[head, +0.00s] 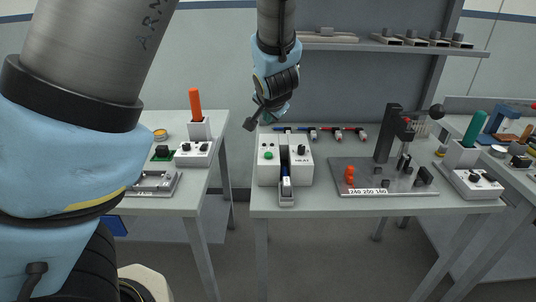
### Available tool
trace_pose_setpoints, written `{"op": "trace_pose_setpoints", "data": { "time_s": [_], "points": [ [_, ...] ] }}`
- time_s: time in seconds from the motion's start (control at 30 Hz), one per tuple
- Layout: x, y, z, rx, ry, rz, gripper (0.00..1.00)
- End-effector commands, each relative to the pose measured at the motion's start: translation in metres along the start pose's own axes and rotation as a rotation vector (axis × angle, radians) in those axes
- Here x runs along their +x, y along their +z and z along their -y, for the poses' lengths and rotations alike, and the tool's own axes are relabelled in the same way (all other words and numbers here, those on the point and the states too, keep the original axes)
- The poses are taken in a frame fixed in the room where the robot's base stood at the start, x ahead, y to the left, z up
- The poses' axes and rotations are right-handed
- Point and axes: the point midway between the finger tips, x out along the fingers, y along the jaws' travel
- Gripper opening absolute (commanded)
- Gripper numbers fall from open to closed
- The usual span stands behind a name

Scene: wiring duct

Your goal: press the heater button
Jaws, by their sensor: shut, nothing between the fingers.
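The heater is a white box (300,171) with a black knob and a label that reads like "HEAT", standing at the left of the middle table. On its left part is a green button (268,155), with a smaller mark above it. A dark slot splits the box, and a small blue and white piece (286,186) sits at the slot's front. My gripper (263,115) hangs above and behind the box, apart from the button. Its fingers are small and dark here; they look shut and empty.
To the right is a grey plate (385,178) with orange parts and a dark upright stand (386,133). A shelf (385,45) runs above. A left table holds an orange-handled tool (195,104). The table front is clear.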

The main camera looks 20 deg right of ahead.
Motion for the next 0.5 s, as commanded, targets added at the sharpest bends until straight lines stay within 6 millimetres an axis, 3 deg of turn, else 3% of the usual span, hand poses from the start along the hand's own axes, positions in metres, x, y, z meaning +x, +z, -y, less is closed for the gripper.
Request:
{"op": "trace_pose_setpoints", "data": {
  "time_s": [0.5],
  "points": [
    [0.036,0.026,-0.026,0.000,0.000,-0.001,0.00]
  ]
}}
